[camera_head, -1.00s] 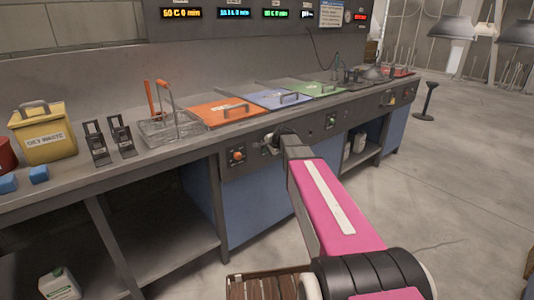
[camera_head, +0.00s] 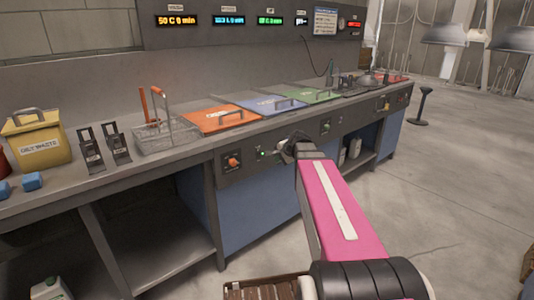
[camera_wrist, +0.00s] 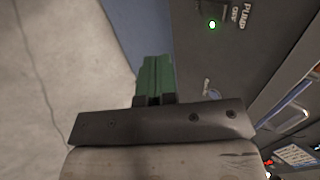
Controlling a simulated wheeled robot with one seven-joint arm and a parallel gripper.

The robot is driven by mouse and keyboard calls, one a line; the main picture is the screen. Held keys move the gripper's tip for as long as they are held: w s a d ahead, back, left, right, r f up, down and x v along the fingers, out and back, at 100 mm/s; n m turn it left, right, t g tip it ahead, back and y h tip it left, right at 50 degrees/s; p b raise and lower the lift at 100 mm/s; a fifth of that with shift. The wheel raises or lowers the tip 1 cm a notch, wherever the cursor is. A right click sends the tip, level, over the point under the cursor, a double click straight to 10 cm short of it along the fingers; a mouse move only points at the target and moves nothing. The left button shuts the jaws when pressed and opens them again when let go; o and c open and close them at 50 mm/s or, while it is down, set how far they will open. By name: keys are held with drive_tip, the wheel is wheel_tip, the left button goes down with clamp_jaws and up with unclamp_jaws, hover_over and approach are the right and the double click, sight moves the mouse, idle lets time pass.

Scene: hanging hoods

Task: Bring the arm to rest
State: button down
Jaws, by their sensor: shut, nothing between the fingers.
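My pink arm (camera_head: 345,210) reaches from the lower right toward the bench front. My gripper (camera_head: 279,152) is at its far end, in front of the control panel under the lidded tanks. In the wrist view its green fingers (camera_wrist: 155,74) are together with nothing between them. A panel with a lit green lamp (camera_wrist: 212,25) and a PUMP label lies beyond them to the right. The fingers appear apart from the panel, though the exact gap is hard to judge. In the head view the green lamp (camera_head: 262,153) shows just left of my gripper.
The bench (camera_head: 120,180) carries a yellow oily-waste bin (camera_head: 38,138), a wire basket (camera_head: 165,135), and orange (camera_head: 222,119), blue (camera_head: 262,104) and green (camera_head: 305,95) lids. A black stand (camera_head: 423,105) is at the right. Open floor (camera_head: 450,200) lies right of my arm.

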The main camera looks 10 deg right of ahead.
drive_tip(key=s+a+f+n+g+h, duration=0.1)
drive_tip(key=s+f+n+g+h, duration=0.1)
drive_tip(key=s+f+n, duration=0.3)
drive_tip(key=s+a+f+n+g+h, duration=0.2)
drive_tip(key=s+f+n+g, duration=0.3)
drive_tip(key=s+f, duration=0.8)
drive_tip(key=s+n, duration=0.1)
drive_tip(key=s, duration=0.2)
drive_tip(key=shift+n, duration=0.3)
